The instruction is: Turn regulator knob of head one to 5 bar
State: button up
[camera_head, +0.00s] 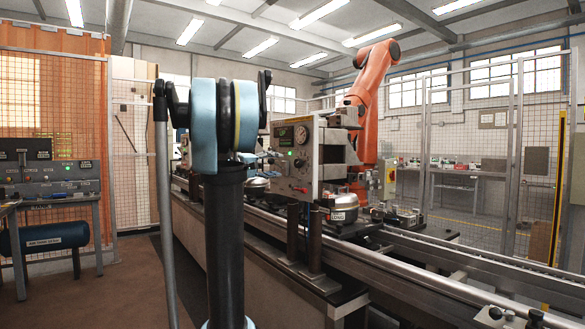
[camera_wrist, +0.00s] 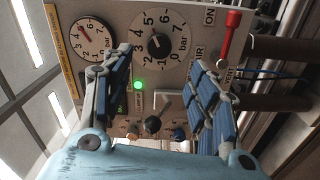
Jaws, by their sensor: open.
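In the wrist view, the black regulator knob (camera_wrist: 158,46) sits at the centre of a pale round bar scale (camera_wrist: 172,28) on the panel. Its pointer mark is too small to read surely. A pressure gauge (camera_wrist: 92,38) with a red needle is left of it; the needle points up and left, near the 4. My gripper (camera_wrist: 160,60) is open and empty. Its two fingers stand left and right of the knob in the picture, apart from it.
In the wrist view, a red lever (camera_wrist: 231,38) is right of the scale. A green lamp (camera_wrist: 138,85) and a black-ended lever (camera_wrist: 153,124) lie below the knob. In the head view, a conveyor (camera_head: 400,278) runs beside the panel and an orange robot (camera_head: 372,85) stands behind.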

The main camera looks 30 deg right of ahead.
aim_at(296, 164)
jog(key=d, duration=1)
jog(key=shift+w+d, duration=0.1)
jog(key=shift+w, duration=0.3)
jog(key=shift+c, duration=0.3)
jog(key=c, duration=1)
